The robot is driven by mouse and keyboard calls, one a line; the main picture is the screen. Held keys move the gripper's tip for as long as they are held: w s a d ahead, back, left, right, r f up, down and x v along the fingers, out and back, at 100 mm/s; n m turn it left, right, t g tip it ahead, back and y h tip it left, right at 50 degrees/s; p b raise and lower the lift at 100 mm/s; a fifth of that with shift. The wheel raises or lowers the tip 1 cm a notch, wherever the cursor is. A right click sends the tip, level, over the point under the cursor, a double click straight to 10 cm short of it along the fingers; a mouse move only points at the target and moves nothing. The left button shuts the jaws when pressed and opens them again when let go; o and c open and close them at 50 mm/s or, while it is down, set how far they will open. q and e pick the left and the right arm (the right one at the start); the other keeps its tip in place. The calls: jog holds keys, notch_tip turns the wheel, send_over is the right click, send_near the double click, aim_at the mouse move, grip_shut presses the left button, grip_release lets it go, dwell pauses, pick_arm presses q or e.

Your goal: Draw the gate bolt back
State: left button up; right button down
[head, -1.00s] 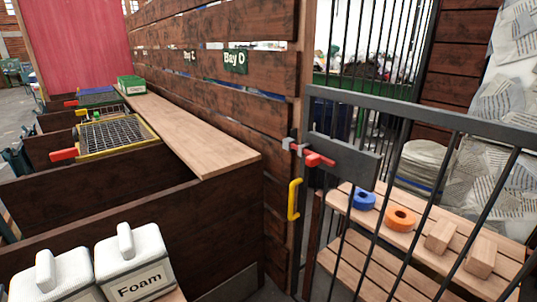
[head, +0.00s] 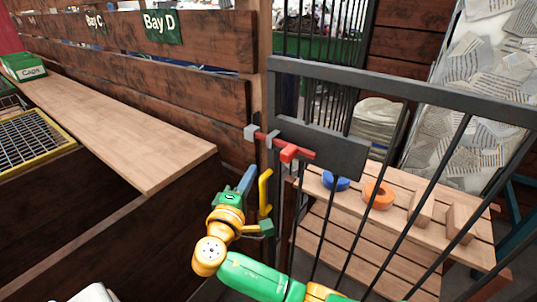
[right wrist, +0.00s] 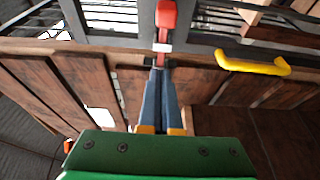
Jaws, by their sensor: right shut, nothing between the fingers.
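The gate bolt (head: 290,152) is a red rod with a red block-shaped knob. It lies on a dark grey plate (head: 335,150) on the barred gate (head: 400,88). Its left end reaches the grey bracket (head: 250,132) at the wooden post. My right gripper (head: 248,172) is shut and empty, below and left of the bolt in the head view. In the right wrist view the closed blue fingers (right wrist: 160,74) point towards the bolt (right wrist: 164,20), apparently just short of it; contact is unclear. My left gripper is not in view.
A yellow pull handle (head: 265,192) stands close beside my right gripper. A wooden counter (head: 120,130) and plank wall are at left. Behind the gate, slatted shelving holds a blue ring (head: 335,181), an orange ring (head: 378,195) and wooden blocks (head: 460,222).

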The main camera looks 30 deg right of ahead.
jog(key=w+d+p, duration=0.3)
jog(key=d+p, duration=0.2)
jog(key=d, duration=0.4)
jog(key=shift+w+f, duration=0.15)
